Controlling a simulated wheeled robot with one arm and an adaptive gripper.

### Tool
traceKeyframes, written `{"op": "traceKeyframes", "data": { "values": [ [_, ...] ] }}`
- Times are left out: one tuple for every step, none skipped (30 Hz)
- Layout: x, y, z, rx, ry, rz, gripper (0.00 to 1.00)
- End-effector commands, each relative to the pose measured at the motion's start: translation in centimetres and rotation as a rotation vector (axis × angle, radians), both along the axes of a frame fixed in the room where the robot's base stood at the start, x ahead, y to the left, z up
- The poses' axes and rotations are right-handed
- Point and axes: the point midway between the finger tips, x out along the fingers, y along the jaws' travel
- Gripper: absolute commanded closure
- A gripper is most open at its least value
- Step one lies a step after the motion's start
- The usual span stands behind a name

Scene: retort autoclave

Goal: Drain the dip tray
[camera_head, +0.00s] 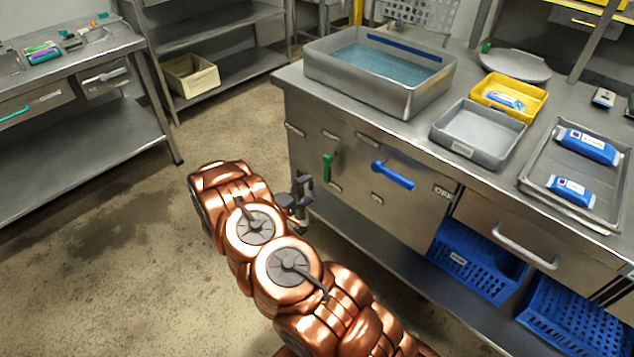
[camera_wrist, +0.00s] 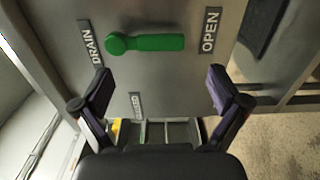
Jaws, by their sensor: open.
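The dip tray (camera_head: 340,80) is a grey metal basin on the counter with bluish liquid in it. Below it, on the cabinet front, is a green lever (camera_head: 327,167), hanging downward. In the wrist view the green lever (camera_wrist: 150,43) has its round end by the DRAIN label (camera_wrist: 90,42) and its long end toward the OPEN label (camera_wrist: 210,30). A third label, apparently CLOSED (camera_wrist: 136,106), is to one side. My gripper (camera_head: 301,197) is in front of the cabinet; in the wrist view its fingers (camera_wrist: 163,88) are apart, empty, and short of the lever.
A blue lever (camera_head: 392,175) is right of the green one, near an OFF label (camera_head: 443,190). A drawer handle (camera_head: 525,247) sticks out farther right. Blue crates (camera_head: 478,262) stand on the shelf below. A grey bin (camera_head: 478,135) is on the counter. The floor at left is clear.

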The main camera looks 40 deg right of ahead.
Motion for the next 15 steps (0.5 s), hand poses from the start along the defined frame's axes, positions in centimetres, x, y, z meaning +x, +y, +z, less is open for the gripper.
{"op": "traceKeyframes", "data": {
  "values": [
    [0.0, 0.9, 0.0, 0.0, 0.0, 0.004, 0.02],
    [-0.1, 1.4, 0.0, 0.0, 0.0, 0.003, 0.02],
    [-0.2, 1.9, 0.0, 0.0, 0.0, 0.004, 0.02],
    [-0.2, 2.3, 0.0, 0.0, 0.0, 0.004, 0.02],
    [-0.2, 2.7, 0.0, 0.0, 0.0, 0.004, 0.02],
    [-0.3, 3.1, 0.0, 0.001, 0.0, 0.002, 0.02],
    [-0.3, 3.4, 0.0, 0.001, 0.0, 0.003, 0.02],
    [-0.4, 3.7, 0.0, 0.001, 0.0, 0.003, 0.02],
    [-0.4, 4.0, 0.0, 0.001, 0.0, 0.003, 0.02],
    [-0.5, 4.1, 0.0, 0.001, 0.0, 0.002, 0.02],
    [-0.5, 4.3, 0.0, 0.001, 0.001, 0.001, 0.02],
    [-0.6, 4.4, 0.0, 0.001, 0.001, 0.001, 0.02],
    [-0.6, 4.5, 0.0, 0.001, 0.001, 0.001, 0.02],
    [-0.6, 4.6, 0.0, 0.001, 0.001, 0.001, 0.02],
    [-0.6, 4.7, 0.0, 0.001, 0.001, 0.001, 0.02]
  ]
}}
